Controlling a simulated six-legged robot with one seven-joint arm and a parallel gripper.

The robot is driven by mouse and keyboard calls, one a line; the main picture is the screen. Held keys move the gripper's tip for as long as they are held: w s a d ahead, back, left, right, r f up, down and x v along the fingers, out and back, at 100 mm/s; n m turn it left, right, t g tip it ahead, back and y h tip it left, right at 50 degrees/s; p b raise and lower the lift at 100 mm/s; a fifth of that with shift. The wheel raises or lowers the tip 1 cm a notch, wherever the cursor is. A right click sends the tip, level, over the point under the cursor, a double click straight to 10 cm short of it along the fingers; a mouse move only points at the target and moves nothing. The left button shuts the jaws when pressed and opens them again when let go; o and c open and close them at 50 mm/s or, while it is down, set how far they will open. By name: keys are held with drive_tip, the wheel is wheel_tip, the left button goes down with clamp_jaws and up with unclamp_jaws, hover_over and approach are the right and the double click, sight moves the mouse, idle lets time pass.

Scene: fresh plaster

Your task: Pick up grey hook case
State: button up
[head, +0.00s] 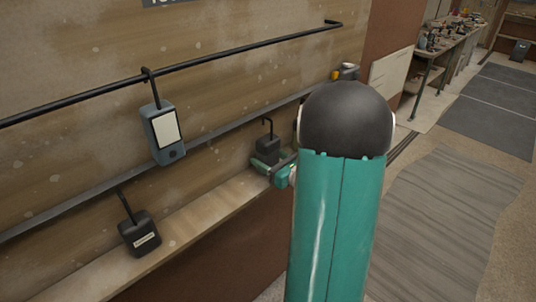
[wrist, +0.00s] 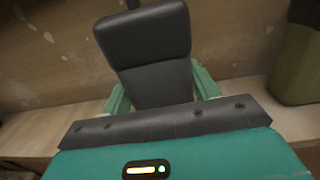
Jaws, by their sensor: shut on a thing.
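A dark grey case (head: 267,147) with a black hook on top is at the wall, just above the wooden ledge. My gripper (head: 275,168) is shut on its lower part, with a green finger at each side. In the wrist view the grey hook case (wrist: 145,45) stands between the fingers of my gripper (wrist: 161,90), and the base of its hook shows at the top edge. I cannot tell whether its hook touches the rail or whether its bottom touches the ledge.
A blue-grey case with a pale panel (head: 165,130) hangs from the upper black rail (head: 230,55). A dark labelled case (head: 139,233) is by the lower rail (head: 75,202), near the ledge (head: 185,215). An olive container (wrist: 296,65) stands close right in the wrist view. Floor at right is open.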

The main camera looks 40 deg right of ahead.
drive_tip(key=shift+r, duration=0.1)
drive_tip(key=shift+r, duration=0.4)
wheel_tip(320, 180, up, 3)
drive_tip(key=shift+s+f, duration=0.1)
drive_tip(key=shift+f, duration=0.05)
drive_tip(key=s+r, duration=0.5)
drive_tip(key=shift+d+r, duration=0.1)
drive_tip(key=shift+r, duration=0.2)
drive_tip(key=s+r, duration=0.4)
drive_tip(key=s, duration=0.5)
wheel_tip(320, 180, up, 8)
hover_over(274, 151)
drive_tip(key=shift+w+a+r+h, duration=0.2)
drive_tip(key=shift+w+h, duration=0.1)
drive_tip(key=shift+w, duration=0.15)
idle(0.8)
